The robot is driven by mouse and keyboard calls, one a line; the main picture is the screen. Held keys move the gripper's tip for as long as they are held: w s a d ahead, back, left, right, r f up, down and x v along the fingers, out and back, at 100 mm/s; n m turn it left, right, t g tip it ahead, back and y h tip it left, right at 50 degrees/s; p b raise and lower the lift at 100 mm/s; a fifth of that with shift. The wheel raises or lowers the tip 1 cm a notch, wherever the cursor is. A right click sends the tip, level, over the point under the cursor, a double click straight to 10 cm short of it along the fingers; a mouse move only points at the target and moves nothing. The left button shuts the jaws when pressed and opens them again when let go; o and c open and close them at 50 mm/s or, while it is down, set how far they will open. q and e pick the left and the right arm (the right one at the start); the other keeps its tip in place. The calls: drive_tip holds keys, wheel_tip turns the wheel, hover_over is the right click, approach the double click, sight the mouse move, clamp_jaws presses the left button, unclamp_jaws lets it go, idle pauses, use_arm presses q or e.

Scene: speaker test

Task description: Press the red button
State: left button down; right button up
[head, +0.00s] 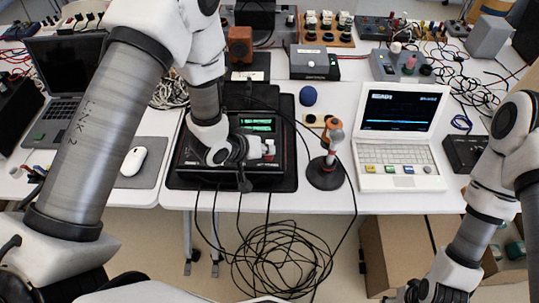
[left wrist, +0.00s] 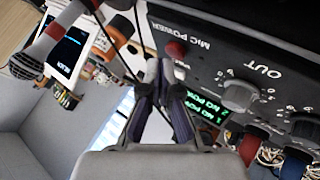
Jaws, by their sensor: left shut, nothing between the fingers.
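The red button (left wrist: 176,49) is a small round cap on the black device panel in the left wrist view, near the words "MIC POWER". My left gripper (left wrist: 162,68) is shut and empty, with its fingertips just below the button in that picture. I cannot tell whether they touch it. In the head view my left gripper (head: 262,150) is over the front of the black device (head: 282,178), and the button is not clear there. My right gripper (head: 418,292) is low at the bottom right, away from the device, with its fingers unclear.
Grey knob (left wrist: 238,95) and coloured knobs sit beside the button. A microphone on a round stand (head: 325,172) and a white laptop (head: 398,180) stand right of the device. A mouse (head: 133,161) lies left. Black cables (head: 275,255) hang off the table's front edge.

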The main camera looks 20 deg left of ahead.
sight(267, 158)
use_arm(q)
drive_tip(key=shift+f+b, duration=0.3)
drive_tip(key=shift+f, duration=0.2)
idle(0.4)
drive_tip(key=shift+r, duration=0.15)
drive_tip(key=shift+r+p, duration=0.85)
drive_tip(key=shift+p, duration=0.1)
wheel_tip(267, 158, up, 6)
drive_tip(key=p, duration=0.5)
